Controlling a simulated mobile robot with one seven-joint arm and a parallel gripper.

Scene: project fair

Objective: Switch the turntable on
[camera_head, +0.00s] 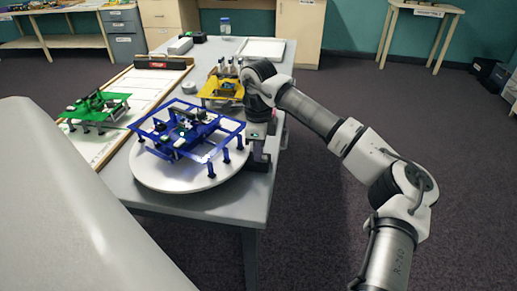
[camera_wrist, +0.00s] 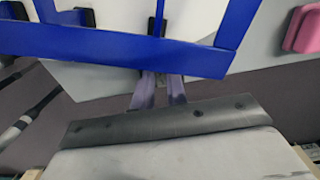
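The turntable (camera_head: 160,177) is a white round disc near the front end of the grey table. A blue frame model (camera_head: 185,133) with several short posts stands on it. The blue frame also crosses the top of the wrist view (camera_wrist: 120,55). My gripper (camera_head: 259,157) is low beside the turntable's right edge, close to the table's right side. In the wrist view its two fingers (camera_wrist: 161,88) show as narrow strips with a small gap, and their tips are hidden behind the blue frame. I cannot make out a switch on the turntable in either view.
A green model (camera_head: 96,107) stands on a white board at the left. A yellow model (camera_head: 220,88) stands behind the turntable. A pink block (camera_wrist: 303,28) lies at the wrist view's upper right. The floor right of the table is clear.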

